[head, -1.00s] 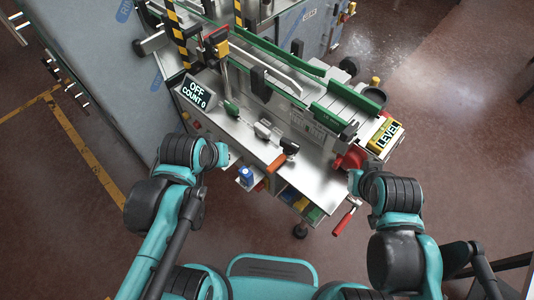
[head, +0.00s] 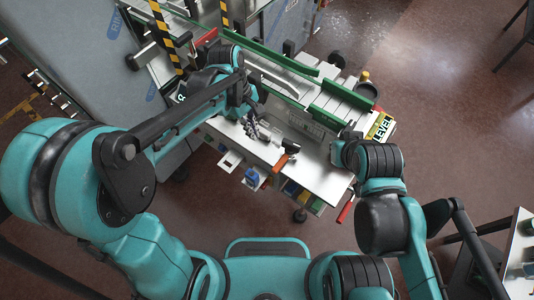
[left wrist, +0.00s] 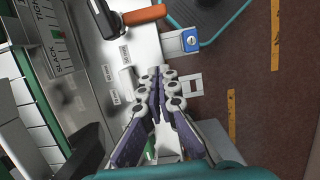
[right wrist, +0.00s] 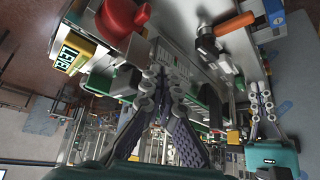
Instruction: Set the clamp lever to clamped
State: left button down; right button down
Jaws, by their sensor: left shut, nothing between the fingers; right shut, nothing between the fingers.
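An orange-handled lever with a dark pivot (head: 284,160) stands on the machine's steel front deck. It also shows in the left wrist view (left wrist: 145,14) and the right wrist view (right wrist: 235,22). I cannot tell for sure that it is the clamp lever, and its set position is not readable. My left gripper (head: 252,132) is shut and empty over the deck, left of the orange handle and apart from it. In the left wrist view its fingertips (left wrist: 165,76) are together near small label plates. My right gripper (right wrist: 160,70) is shut and empty by the deck's right end.
A blue knob (left wrist: 192,40) sits on a bracket at the deck's front edge. A red knob (right wrist: 125,15) and a yellow LEVEL sign (head: 381,126) are at the right end. A red-handled crank (head: 345,211) hangs below. Green guide rails (head: 270,50) run behind.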

aim_at(263, 159)
dwell(0.3)
pick_arm(q)
jog(key=b+x, duration=0.3)
jog(key=x, duration=0.7)
jog(key=shift+f, duration=0.2)
jog(key=s+d, duration=0.2)
jog(key=d, duration=0.1)
jog(key=shift+r, duration=0.2)
jog(key=shift+s+d, duration=0.2)
jog(key=shift+s, duration=0.05)
